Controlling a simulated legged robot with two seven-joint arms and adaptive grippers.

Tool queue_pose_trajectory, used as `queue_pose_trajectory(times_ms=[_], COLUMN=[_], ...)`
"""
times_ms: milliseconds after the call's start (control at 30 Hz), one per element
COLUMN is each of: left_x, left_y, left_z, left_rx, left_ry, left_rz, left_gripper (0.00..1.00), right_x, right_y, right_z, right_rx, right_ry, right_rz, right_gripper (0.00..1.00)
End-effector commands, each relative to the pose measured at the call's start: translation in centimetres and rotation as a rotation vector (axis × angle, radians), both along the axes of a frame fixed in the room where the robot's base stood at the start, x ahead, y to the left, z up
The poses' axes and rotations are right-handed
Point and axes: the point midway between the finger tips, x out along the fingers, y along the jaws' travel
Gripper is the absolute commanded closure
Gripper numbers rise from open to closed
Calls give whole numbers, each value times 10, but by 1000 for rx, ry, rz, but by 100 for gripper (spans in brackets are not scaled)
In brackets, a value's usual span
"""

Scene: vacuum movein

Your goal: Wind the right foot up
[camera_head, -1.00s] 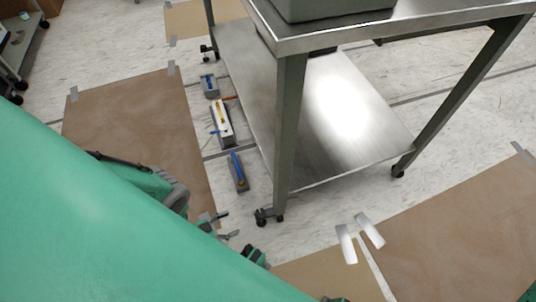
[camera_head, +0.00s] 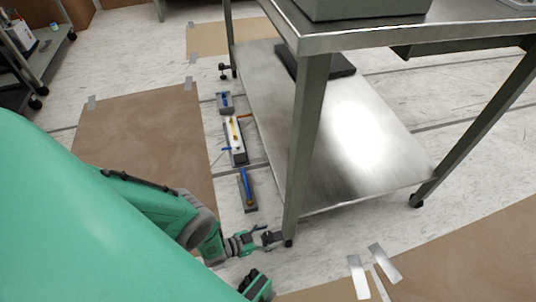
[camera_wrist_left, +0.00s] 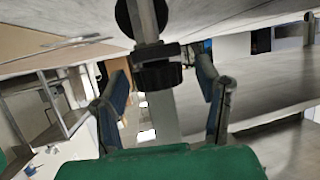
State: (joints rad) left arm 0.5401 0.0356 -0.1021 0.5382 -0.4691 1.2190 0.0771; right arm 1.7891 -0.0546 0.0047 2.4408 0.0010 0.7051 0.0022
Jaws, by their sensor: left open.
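The steel table's near leg (camera_head: 306,140) ends in a dark caster foot (camera_head: 270,238). My left gripper (camera_head: 260,237) is open at this foot, reaching in from the left low over the floor. In the left wrist view the picture is upside down, and my two fingers (camera_wrist_left: 162,75) stand apart. The foot's black round part (camera_wrist_left: 158,74) shows between the fingertips, with a dark wheel (camera_wrist_left: 142,18) above it in the picture. I cannot tell whether the fingers touch it. Another foot (camera_head: 416,201) stands under the right leg.
The table's low shelf (camera_head: 345,165) lies just right of the near leg. Several tools, including a grey block with a blue handle (camera_head: 248,190), stand on the floor along its left side. Brown sheets (camera_head: 150,135) are taped to the floor. A cart (camera_head: 45,50) stands far left.

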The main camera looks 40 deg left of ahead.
Motion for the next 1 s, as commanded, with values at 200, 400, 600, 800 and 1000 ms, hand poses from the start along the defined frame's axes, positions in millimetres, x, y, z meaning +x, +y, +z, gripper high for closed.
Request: queue_pose_trajectory(times_ms=[200,400,600,800,1000], left_x=[2,2,1,1,1], left_y=[-1,-1,-2,-3,-1], left_z=[0,0,-1,-1,-1], left_rx=[0,0,-1,-4,1], left_ry=[0,0,1,2,2], left_rz=[0,0,10,177,276], left_gripper=[42,81,94,94,94], right_x=[0,0,0,0,0], right_y=[0,0,0,0,0], right_z=[-1,0,-1,-1,-1], right_rx=[0,0,0,0,0], right_ry=[0,0,0,0,0], right_rz=[0,0,0,0,0], right_gripper=[100,100,100,100,100])
